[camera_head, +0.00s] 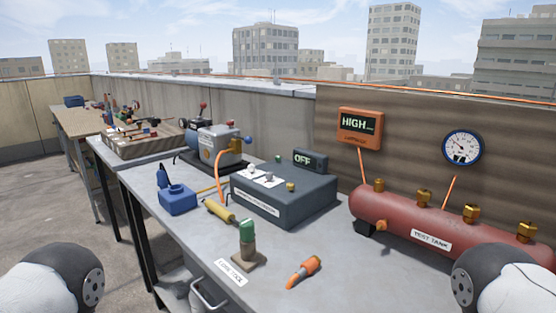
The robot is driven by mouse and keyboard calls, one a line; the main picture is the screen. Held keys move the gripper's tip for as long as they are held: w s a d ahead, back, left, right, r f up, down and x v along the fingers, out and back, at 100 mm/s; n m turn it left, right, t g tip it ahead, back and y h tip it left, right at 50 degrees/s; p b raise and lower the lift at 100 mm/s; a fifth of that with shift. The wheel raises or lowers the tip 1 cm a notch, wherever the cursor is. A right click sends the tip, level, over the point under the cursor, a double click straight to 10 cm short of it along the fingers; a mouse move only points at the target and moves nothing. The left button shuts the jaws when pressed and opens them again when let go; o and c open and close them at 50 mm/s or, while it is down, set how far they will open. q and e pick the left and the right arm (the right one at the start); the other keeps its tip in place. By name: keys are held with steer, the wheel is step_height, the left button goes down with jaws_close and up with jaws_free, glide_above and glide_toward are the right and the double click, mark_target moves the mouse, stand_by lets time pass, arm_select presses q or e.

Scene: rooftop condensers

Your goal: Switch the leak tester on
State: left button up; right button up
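A dark grey box (318,196) stands on the middle of the workbench, apparently the leak tester. A small display reading OFF (310,160) is at its back edge. White plates with small pale knobs or switches (252,169) lie on its top left, and a small brass fitting (291,187) is on its top. The white label on its front is too small to read surely. Neither of my grippers is in view; only rounded white and dark parts of my arms show at the bottom left and bottom right corners.
The grey workbench (330,240) also holds a blue torch-like item (178,199), a yellow cylinder (219,211), a green-topped piece on a base (247,243) and an orange tool (303,271). A red test tank (400,219) stands right, below a HIGH display (360,127) and gauge (462,148).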

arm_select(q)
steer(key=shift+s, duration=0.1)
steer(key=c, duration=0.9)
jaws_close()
